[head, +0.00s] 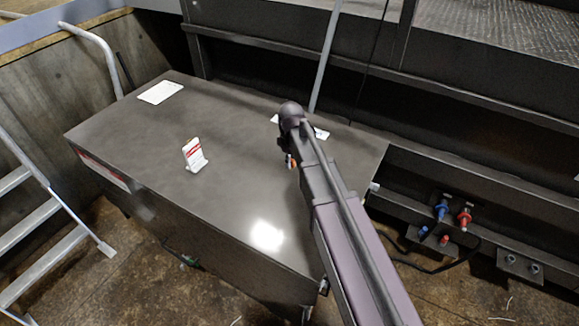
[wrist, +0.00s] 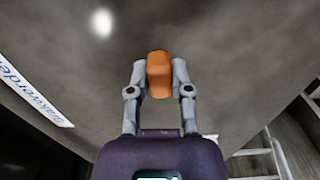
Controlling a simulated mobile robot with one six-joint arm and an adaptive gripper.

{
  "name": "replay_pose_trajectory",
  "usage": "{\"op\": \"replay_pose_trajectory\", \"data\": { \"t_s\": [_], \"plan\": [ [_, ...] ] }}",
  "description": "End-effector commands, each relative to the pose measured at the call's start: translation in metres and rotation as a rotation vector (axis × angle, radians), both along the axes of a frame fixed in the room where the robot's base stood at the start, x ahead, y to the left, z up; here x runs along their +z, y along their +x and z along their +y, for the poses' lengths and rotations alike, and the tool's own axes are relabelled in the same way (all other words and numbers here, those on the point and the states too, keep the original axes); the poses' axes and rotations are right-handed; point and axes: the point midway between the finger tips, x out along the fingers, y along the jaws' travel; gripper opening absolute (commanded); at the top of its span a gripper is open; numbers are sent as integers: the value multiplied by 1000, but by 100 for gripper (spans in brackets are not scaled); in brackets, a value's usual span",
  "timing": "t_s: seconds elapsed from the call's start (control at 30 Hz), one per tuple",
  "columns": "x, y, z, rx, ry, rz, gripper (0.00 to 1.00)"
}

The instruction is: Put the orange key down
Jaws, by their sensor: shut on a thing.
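The orange key (wrist: 159,88) is a small rounded orange block in the wrist view. My gripper (wrist: 159,68) is shut on it, with one grey finger on each side. In the head view my arm reaches over the dark metal table top (head: 237,160), and only a small orange bit of the key (head: 292,162) shows beneath my wrist. Most of my gripper is hidden there by my arm. The key is over the table; I cannot tell whether it touches the surface.
A small white and red stand (head: 194,154) is on the table left of my arm. A white sheet (head: 160,92) lies at the far left corner. Blue connectors (head: 442,210) and red connectors (head: 464,217) are at the right. A ladder (head: 35,215) stands at the left. The table's middle is clear.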

Motion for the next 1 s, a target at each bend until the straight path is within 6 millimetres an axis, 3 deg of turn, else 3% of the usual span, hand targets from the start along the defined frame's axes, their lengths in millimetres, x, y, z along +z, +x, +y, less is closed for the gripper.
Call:
{"op": "replay_pose_trajectory", "data": {
  "t_s": [0.37, 0.57, 1.0],
  "plan": [
    [0, 2, 0, 0, 0, 0, 0],
    [-2, 15, 3, 0, 0, 0, 0],
    [-36, 15, 3, 0, 0, 0, 0]
  ]
}}
